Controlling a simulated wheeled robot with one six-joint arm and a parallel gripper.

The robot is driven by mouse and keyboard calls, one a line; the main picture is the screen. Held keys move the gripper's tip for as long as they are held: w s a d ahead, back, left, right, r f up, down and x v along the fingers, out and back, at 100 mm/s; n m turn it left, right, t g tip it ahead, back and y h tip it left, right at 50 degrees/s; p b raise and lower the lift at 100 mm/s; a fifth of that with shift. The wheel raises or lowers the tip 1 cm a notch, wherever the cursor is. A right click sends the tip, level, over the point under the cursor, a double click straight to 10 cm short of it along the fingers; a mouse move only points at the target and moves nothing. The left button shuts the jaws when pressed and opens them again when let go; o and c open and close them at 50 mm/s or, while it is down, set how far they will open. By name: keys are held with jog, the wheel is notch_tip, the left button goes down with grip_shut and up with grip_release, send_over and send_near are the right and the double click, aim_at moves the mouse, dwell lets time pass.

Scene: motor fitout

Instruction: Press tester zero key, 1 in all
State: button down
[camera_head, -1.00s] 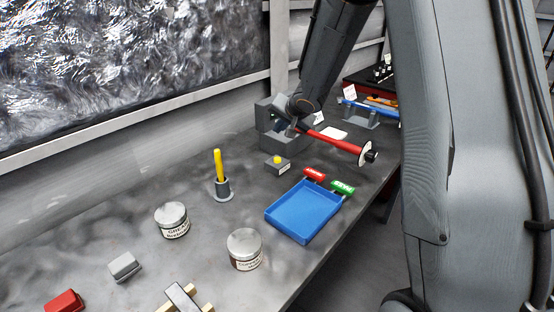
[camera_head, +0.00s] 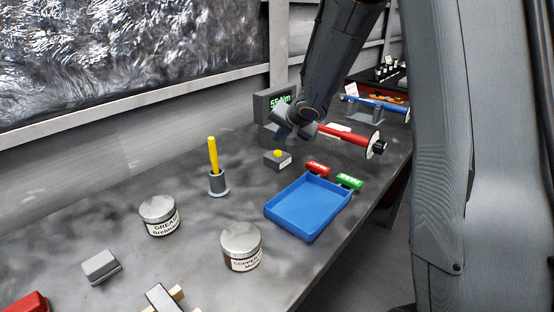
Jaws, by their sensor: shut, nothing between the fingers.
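The tester (camera_head: 262,103) is a grey block at the back of the bench, with a green lit display (camera_head: 280,101) that seems to read about 55 Nm. In front of it is a small grey box with a label (camera_head: 271,161) and a round yellow key (camera_head: 278,153) on top; the label is too small to read. My gripper (camera_head: 284,141) is shut and empty. It points down just above and behind the yellow key, and seems apart from it. A red-handled torque wrench (camera_head: 345,135) lies at the tester, its inner end hidden behind my gripper.
A yellow stick in a grey holder (camera_head: 218,185), a grease tin (camera_head: 160,216) and a copper tin (camera_head: 241,247) stand to the left and front.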

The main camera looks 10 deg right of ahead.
aim_at(279, 155)
jog(key=shift+f+b, duration=0.5)
jog(key=shift+f, duration=0.45)
dwell(1.3)
jog(key=shift+f, duration=0.4)
jog(key=shift+f+b, duration=0.4)
jog(key=shift+f, duration=0.1)
dwell(0.7)
jog(key=shift+r, duration=0.15)
jog(key=shift+r+p, duration=0.8)
jog(key=shift+p, duration=0.65)
jog(key=shift+r, duration=0.1)
notch_tip(279, 155, up, 5)
jog(key=p, duration=0.7)
